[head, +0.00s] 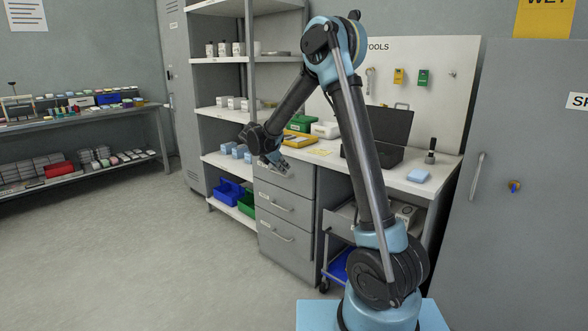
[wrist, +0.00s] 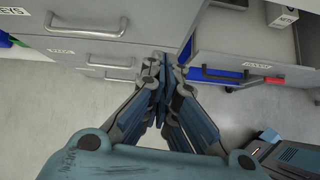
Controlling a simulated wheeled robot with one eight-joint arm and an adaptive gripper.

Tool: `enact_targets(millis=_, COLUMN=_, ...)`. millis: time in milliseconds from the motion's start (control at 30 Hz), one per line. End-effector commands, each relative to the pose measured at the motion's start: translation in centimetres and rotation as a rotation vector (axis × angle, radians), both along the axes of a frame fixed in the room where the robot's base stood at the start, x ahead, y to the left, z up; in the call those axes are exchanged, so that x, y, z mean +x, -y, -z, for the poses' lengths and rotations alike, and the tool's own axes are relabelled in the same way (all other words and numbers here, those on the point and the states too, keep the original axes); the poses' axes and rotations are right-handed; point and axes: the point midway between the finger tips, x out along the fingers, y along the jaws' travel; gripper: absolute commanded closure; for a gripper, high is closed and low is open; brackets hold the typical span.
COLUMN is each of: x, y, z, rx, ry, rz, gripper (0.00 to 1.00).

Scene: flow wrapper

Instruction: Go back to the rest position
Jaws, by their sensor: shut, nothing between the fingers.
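My gripper (head: 275,161) hangs at the end of my bent arm in the head view, in front of the grey drawer cabinet (head: 287,225) and pointing down. In the wrist view my gripper (wrist: 164,62) has its two blue-grey fingers together at the tips, with nothing between them. Below the tips the wrist view shows the floor and the cabinet fronts. No object is in contact with the fingers as far as I can see.
A shelving rack (head: 218,110) stands behind, with blue bins (head: 228,190) low down. A tall grey cabinet (head: 530,240) is at right. The floor (head: 130,260) at left is clear.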

Motion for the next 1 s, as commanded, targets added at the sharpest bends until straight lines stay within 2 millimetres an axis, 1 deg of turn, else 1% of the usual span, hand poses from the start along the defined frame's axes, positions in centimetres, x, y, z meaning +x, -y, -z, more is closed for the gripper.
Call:
enact_targets(millis=33, x=-0.7, y=1.5, z=-0.8, rx=0.028, ry=0.006, rz=0.038, gripper=1.00)
enact_targets(millis=200, x=-3.4, y=5.9, z=-2.9, rx=0.139, ry=0.033, rz=0.185, gripper=1.00)
enact_targets(millis=367, x=-6.4, y=9.8, z=-4.6, rx=0.240, ry=0.059, rz=0.325, gripper=1.00)
enact_targets(millis=500, x=-9.4, y=12.8, z=-5.6, rx=0.324, ry=0.084, rz=0.450, gripper=1.00)
enact_targets(millis=700, x=-13.9, y=16.7, z=-6.7, rx=0.440, ry=0.118, rz=0.633, gripper=1.00)
enact_targets(millis=1000, x=-21.2, y=21.5, z=-7.1, rx=0.604, ry=0.172, rz=0.917, gripper=1.00)
